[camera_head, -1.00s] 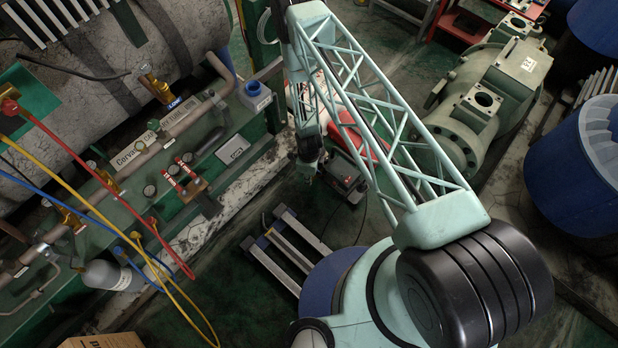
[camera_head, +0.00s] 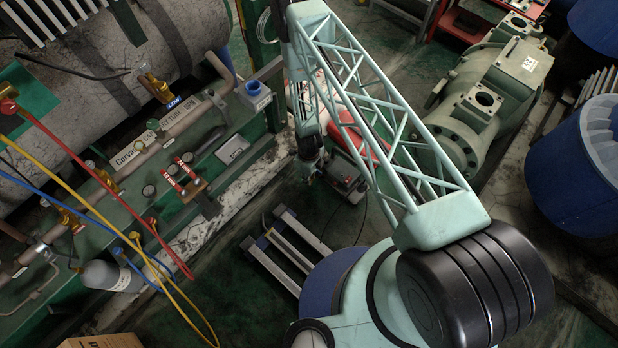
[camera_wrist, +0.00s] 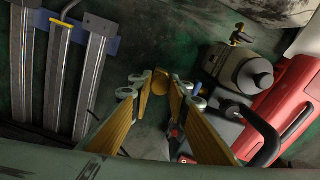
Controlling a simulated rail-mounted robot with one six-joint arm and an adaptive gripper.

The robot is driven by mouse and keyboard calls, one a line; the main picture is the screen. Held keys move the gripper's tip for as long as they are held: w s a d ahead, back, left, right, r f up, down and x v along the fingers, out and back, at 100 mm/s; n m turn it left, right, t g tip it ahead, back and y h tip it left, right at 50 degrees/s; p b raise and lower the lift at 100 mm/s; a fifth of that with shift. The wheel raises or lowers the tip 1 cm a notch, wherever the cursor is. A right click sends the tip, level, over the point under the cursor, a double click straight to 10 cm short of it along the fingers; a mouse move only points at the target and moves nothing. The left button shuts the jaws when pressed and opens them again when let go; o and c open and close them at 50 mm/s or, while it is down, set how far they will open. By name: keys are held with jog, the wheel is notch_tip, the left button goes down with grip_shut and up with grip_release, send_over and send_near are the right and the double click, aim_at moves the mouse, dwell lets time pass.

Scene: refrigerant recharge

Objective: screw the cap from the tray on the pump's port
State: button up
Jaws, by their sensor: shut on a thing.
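In the wrist view my gripper (camera_wrist: 160,86) is shut on a round brass-coloured cap (camera_wrist: 161,76), held between the tips of its two yellow-padded fingers. In the head view my gripper (camera_head: 309,176) hangs at the left side of the pump (camera_head: 345,181), and the cap is too small to make out. A small grey tray (camera_head: 232,149) lies on the green bench.
A metal-barred platform (camera_head: 288,243) lies on the floor left of the pump; it also shows in the wrist view (camera_wrist: 50,70). The green bench with pipes and hoses is at left, with a blue container (camera_head: 254,95). A large green compressor (camera_head: 490,100) stands at right.

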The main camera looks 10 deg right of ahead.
jog(key=shift+m, duration=0.3)
jog(key=o, duration=0.9)
jog(key=shift+o, duration=0.2)
jog(key=shift+r, duration=0.1)
notch_tip(320, 180, up, 12)
dwell(0.3)
dwell(0.6)
